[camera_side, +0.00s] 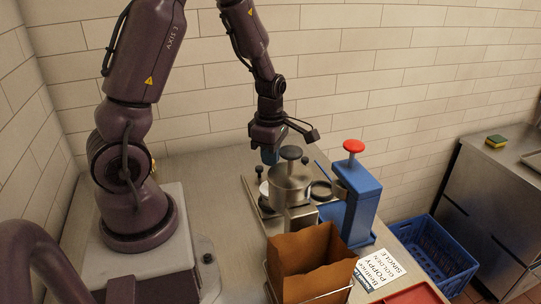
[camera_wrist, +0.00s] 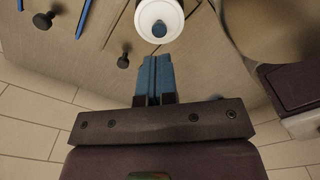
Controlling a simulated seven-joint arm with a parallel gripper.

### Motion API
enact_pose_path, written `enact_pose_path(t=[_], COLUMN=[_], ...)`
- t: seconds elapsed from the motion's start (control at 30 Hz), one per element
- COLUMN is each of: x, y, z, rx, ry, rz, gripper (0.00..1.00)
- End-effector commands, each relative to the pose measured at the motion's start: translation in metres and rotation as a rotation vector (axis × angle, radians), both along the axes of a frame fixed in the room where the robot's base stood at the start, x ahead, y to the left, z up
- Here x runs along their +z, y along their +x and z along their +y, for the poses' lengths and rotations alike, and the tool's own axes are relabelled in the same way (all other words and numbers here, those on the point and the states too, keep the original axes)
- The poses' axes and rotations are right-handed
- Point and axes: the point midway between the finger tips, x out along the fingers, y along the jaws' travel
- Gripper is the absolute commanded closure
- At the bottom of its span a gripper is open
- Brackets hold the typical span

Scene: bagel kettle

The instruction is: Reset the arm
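My gripper (camera_side: 270,157) hangs from my dark purple arm, fingers pointing down, above the counter and behind the steel kettle (camera_side: 289,190). In the wrist view its two blue fingers (camera_wrist: 156,62) lie side by side with only a thin line between them; nothing shows held. Just beyond the fingertips is a white round thing with a blue centre (camera_wrist: 160,22); whether it touches them I cannot tell. The kettle has a dark mushroom-shaped knob (camera_side: 291,153) above it.
A blue dispenser (camera_side: 362,200) with a red knob (camera_side: 353,146) stands right of the kettle. A brown paper bag (camera_side: 308,262) and an order card (camera_side: 380,270) are in front. A blue crate (camera_side: 440,258) sits lower right. Dark knobs (camera_wrist: 43,21) stand near the gripper. Tiled wall (camera_side: 390,60) behind.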

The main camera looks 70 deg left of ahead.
Motion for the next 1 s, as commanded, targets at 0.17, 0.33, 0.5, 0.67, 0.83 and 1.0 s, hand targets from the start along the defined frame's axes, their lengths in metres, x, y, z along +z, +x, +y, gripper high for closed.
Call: enact_pose_path(t=[0.17,0.33,0.5,0.67,0.83,1.0], x=[-0.003,-0.008,-0.013,-0.018,-0.023,-0.028], y=[0.0,0.0,0.0,0.0,0.0,0.0], z=[0.0,0.0,0.0,0.0,0.0,0.0], rx=[0.0,0.001,0.001,0.0,0.001,0.0], ry=[-0.001,-0.002,-0.001,-0.002,-0.001,-0.001], rz=[0.001,0.001,0.001,0.001,0.001,0.002], gripper=[1.0,1.0,1.0,1.0,1.0,1.0])
